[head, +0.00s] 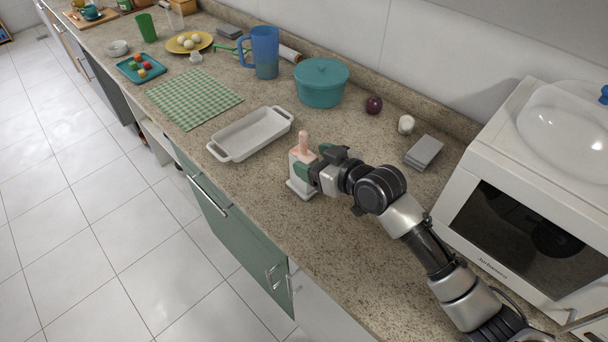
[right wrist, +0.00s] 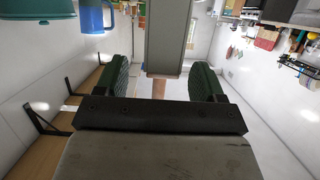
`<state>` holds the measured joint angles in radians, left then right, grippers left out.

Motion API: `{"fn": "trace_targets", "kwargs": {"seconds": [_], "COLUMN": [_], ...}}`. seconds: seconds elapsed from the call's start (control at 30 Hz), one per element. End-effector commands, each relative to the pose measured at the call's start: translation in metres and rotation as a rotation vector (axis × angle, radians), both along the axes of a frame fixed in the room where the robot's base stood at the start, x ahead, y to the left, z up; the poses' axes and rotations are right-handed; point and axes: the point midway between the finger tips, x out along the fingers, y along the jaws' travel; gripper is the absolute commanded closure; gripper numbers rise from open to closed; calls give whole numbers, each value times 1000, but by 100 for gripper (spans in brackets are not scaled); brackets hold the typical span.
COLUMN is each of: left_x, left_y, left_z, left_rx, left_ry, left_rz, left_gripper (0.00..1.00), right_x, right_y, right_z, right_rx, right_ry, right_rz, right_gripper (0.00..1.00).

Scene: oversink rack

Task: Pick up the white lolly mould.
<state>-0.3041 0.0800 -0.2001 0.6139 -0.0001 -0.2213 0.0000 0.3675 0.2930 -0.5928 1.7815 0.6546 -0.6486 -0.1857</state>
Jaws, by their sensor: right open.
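The white lolly mould (head: 299,187) stands upright on the counter in the head view, with a pinkish rounded top (head: 304,142). My right gripper (head: 313,161) is at the mould, its green-padded fingers open and partly hiding it. In the right wrist view, the mould (right wrist: 169,38) shows as a grey block between the two fingers of my right gripper (right wrist: 162,82), with visible gaps on either side. My left gripper is not in view.
A white baking dish (head: 250,134) lies just left of the mould. A teal pot (head: 321,84), a blue jug (head: 265,52), an onion (head: 374,105), a garlic bulb (head: 406,124) and a grey box (head: 423,152) stand behind. A microwave (head: 535,215) is at right. The counter front edge is close.

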Motion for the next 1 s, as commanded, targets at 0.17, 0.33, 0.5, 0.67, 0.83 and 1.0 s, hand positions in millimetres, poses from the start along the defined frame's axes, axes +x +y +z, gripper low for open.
{"fn": "trace_targets", "kwargs": {"seconds": [0.17, 0.33, 0.5, 0.67, 0.83, 1.0], "left_x": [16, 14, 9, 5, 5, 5], "left_y": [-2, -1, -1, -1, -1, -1], "left_z": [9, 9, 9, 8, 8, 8], "left_rx": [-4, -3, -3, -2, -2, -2], "left_ry": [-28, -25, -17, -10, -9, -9], "left_rz": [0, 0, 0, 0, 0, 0], "left_gripper": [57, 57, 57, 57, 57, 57], "right_x": [16, 23, 23, 23, 22, 23], "right_y": [18, 24, 24, 24, 23, 23], "right_z": [-7, -11, -12, -12, -12, -11], "right_rx": [1, 1, 0, 0, 0, 1], "right_ry": [0, -1, -1, -1, 0, -2], "right_rz": [0, 0, 0, 0, 0, 0], "right_gripper": [31, 31, 31, 52, 78, 99]}}
